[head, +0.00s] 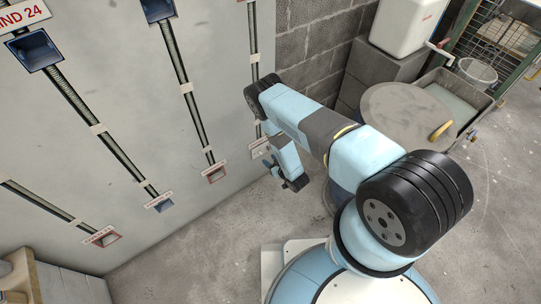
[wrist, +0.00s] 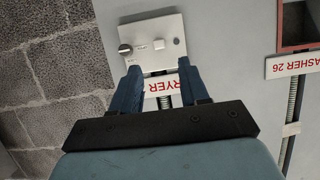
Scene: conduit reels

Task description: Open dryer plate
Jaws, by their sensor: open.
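The dryer plate (wrist: 150,48) is a pale metal plate on the grey wall in the wrist view, with a dark round knob at its left, a small light square piece in the middle and a small knob at its right. A white label with red upside-down letters "RYER" (wrist: 160,86) lies just below it, partly hidden by my fingers. My gripper (wrist: 160,70) is open and empty, its two blue fingers pointing at the plate's lower edge. I cannot tell whether they touch it. In the head view my gripper (head: 296,184) hangs near the wall.
A red-edged box (wrist: 299,24) with a "WASHER 26" label (wrist: 292,63) is to the right in the wrist view. A block wall (wrist: 45,65) is at left. In the head view, a round grey tabletop (head: 400,112) stands at right. Floor below the wall is clear.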

